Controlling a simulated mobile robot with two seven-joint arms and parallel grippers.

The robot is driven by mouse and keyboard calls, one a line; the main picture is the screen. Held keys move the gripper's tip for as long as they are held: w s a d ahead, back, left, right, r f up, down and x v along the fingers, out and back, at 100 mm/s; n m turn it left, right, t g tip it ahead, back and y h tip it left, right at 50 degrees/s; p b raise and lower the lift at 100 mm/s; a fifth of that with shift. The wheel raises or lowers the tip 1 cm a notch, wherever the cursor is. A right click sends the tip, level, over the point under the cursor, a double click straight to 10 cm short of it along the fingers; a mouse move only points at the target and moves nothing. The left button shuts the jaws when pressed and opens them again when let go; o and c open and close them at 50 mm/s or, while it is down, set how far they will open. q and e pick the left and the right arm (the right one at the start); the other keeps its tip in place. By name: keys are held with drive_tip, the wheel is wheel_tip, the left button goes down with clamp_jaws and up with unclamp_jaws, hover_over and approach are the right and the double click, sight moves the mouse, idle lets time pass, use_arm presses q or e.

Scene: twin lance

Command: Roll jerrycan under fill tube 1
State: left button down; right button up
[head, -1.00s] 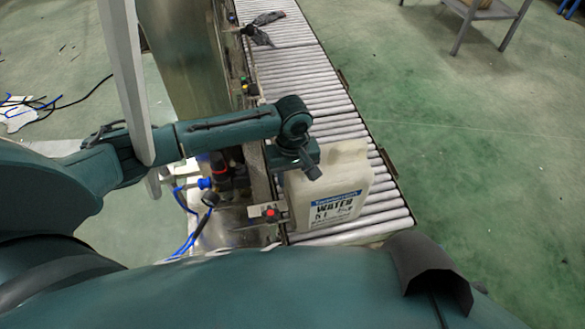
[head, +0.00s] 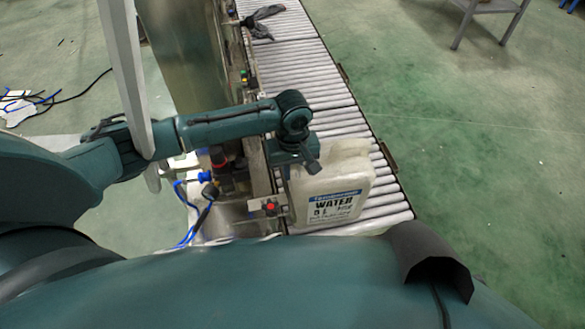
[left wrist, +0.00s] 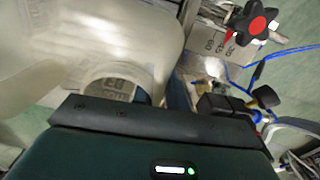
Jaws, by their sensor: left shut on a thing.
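The white jerrycan (head: 335,188), with a blue-banded label reading WATER, stands upright at the near end of the roller conveyor (head: 300,88). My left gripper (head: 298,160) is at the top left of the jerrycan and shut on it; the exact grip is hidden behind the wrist. In the left wrist view the jerrycan's pale body (left wrist: 95,35) fills the upper left, and a round cap-like part (left wrist: 115,85) lies just beyond the dark edge of the gripper (left wrist: 150,120). My right gripper is not in view. I cannot make out fill tube 1.
A metal cabinet (head: 185,55) stands left of the conveyor. A red knob (head: 269,206) on a bracket sits close beside the jerrycan; it also shows in the left wrist view (left wrist: 257,25). Blue hoses (head: 188,215) hang nearby. A dark object (head: 262,20) lies on the far rollers. Rollers between are clear.

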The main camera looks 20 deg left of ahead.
use_arm(q)
drive_tip(key=c, duration=1.3)
unclamp_jaws()
wheel_tip(320, 180, up, 13)
drive_tip(key=p, duration=0.4)
drive_tip(key=shift+r, duration=0.15)
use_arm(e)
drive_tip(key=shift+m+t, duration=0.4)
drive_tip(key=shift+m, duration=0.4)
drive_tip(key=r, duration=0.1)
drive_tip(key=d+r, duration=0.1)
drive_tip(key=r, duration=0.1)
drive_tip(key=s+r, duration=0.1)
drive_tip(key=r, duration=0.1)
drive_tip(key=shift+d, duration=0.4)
use_arm(q)
drive_tip(key=shift+d, duration=0.1)
